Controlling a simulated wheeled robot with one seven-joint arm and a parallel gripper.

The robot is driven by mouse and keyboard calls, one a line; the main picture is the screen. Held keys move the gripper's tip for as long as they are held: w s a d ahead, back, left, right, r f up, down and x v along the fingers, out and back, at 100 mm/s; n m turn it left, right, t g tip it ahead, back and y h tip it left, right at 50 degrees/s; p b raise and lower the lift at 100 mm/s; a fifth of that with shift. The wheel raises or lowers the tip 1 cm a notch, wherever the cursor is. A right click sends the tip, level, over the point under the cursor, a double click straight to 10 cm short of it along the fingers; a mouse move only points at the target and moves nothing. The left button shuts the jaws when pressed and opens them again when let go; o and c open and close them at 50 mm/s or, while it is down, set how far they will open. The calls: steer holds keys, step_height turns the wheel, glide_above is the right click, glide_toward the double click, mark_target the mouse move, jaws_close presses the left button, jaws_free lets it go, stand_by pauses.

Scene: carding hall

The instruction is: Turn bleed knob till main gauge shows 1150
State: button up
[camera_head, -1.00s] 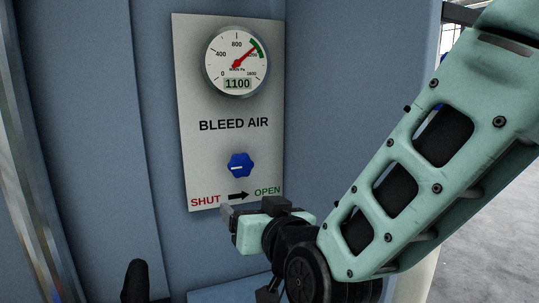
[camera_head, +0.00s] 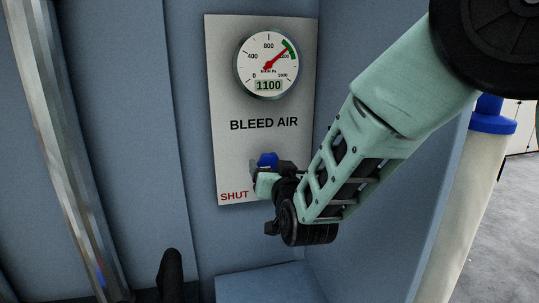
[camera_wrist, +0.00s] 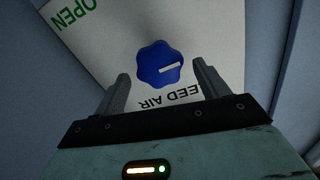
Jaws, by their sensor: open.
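The blue bleed knob (camera_head: 267,160) sits on the grey BLEED AIR panel (camera_head: 225,100), partly hidden by my gripper in the head view. In the wrist view the lobed knob (camera_wrist: 159,64) shows whole, with a white pointer line. My gripper (camera_wrist: 160,80) is open. Its two fingers stand to either side of the knob in the wrist view, with gaps; whether they touch it I cannot tell, but no contact shows. The round main gauge (camera_head: 268,63) has a red needle near the green band, and its digital window reads 1100.
Red SHUT lettering (camera_head: 234,197) shows at the panel's lower left; the OPEN lettering (camera_wrist: 72,14) shows in the wrist view. A blue cabinet wall (camera_head: 345,60) stands close to the right of the panel. A shiny metal post (camera_head: 65,150) is at the left.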

mark_target(270, 165)
steer(key=shift+p+x, duration=0.45)
steer(key=shift+x, duration=1.35)
steer(key=c, duration=0.9)
steer(key=n+b, duration=0.2)
steer(key=shift+f+b, duration=0.25)
steer(key=shift+b, duration=0.05)
steer(key=shift+c, duration=0.2)
steer(key=n, duration=0.1)
steer(key=n+b, duration=0.1)
steer(key=n, duration=0.1)
steer(key=shift+a+r, duration=0.1)
steer(key=shift+r, duration=0.15)
steer(key=o, duration=0.9)
steer(key=shift+o, duration=0.2)
